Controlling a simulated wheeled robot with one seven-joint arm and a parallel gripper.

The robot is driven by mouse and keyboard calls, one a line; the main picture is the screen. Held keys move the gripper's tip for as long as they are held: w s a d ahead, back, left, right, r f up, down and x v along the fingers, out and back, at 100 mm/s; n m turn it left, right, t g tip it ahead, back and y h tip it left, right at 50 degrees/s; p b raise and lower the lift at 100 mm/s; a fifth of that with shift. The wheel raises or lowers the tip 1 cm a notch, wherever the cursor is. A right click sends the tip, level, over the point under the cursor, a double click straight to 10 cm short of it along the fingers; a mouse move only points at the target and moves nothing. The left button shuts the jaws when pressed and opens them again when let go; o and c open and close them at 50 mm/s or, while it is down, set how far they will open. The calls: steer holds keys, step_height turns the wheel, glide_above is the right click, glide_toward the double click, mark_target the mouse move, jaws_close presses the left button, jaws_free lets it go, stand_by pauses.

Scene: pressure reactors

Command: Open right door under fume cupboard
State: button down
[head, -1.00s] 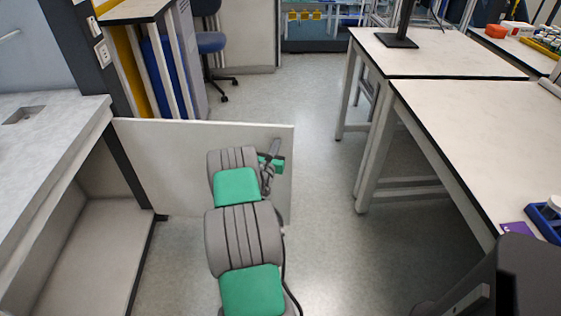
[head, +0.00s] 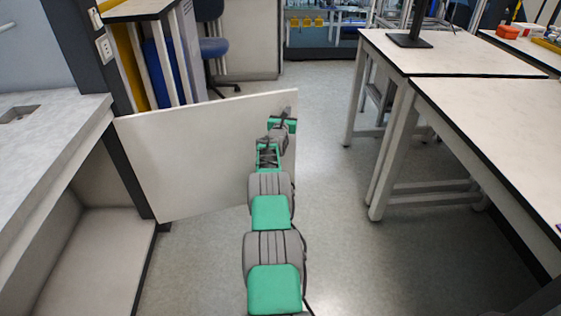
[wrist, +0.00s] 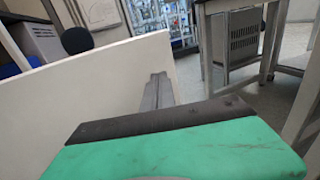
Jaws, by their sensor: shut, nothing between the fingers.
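The white right door (head: 190,150) under the fume cupboard stands swung wide open, hinged at the dark post on its left. The cupboard's open inside (head: 100,250) shows below the grey worktop (head: 50,125). My gripper (head: 287,112) is at the door's free upper edge, its fingers shut with nothing held. In the wrist view the shut fingers (wrist: 157,90) lie close beside the door panel (wrist: 90,100). I cannot tell whether they touch it. No handle shows.
White tables (head: 490,110) stand on the right, with a clear strip of floor (head: 335,190) between them and the door. A blue chair (head: 215,47) and a unit with yellow and blue panels are behind the door.

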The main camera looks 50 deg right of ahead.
steer(key=shift+d, duration=0.2)
steer(key=shift+r, duration=0.1)
